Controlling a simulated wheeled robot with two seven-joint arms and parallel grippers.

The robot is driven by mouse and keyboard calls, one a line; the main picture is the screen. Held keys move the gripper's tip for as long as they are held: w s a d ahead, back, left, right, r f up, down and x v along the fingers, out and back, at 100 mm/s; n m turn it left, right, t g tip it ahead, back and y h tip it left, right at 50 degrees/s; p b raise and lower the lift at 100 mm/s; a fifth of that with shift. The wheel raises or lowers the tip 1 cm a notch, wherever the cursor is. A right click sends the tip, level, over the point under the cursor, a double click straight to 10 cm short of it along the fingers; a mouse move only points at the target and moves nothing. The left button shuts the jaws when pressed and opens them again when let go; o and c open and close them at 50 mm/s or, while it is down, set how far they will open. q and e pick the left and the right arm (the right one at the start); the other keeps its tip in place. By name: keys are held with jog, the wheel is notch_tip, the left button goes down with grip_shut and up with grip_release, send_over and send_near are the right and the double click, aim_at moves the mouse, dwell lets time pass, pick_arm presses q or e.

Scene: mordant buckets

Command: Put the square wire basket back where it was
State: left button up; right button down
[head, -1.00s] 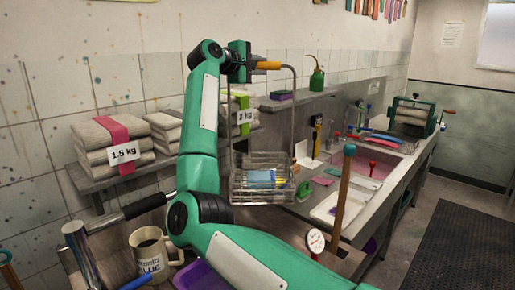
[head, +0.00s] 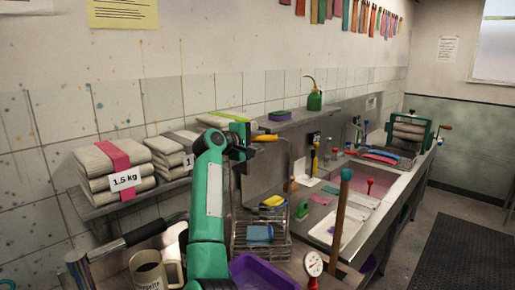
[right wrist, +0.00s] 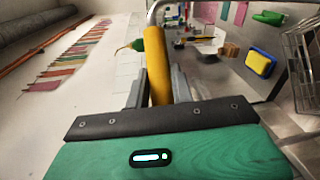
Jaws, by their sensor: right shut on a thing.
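The square wire basket (head: 262,248) hangs from a tall wire handle with a yellow-orange grip (head: 266,138). A blue item (head: 259,233) shows inside it. My right gripper (head: 254,142) is shut on that grip, which stands between the fingers (right wrist: 157,85) in the right wrist view. There the basket's wires (right wrist: 303,55) show at the right edge. I cannot tell whether the basket's bottom touches anything. My left gripper is not in view.
A purple tub (head: 265,272) is in front of the basket. A dial gauge (head: 313,263) and a wooden stick (head: 341,205) stand to its right. A yellow-blue sponge (right wrist: 260,63) lies on the counter. Labelled bags (head: 115,165) lie on the wall shelf.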

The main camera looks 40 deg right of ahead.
notch_tip(320, 180, down, 3)
jog(key=shift+f+p, duration=0.1)
jog(key=shift+p, duration=0.4)
jog(key=shift+f, duration=0.1)
jog(key=c, duration=1.2)
grip_release()
jog(key=shift+f, duration=0.1)
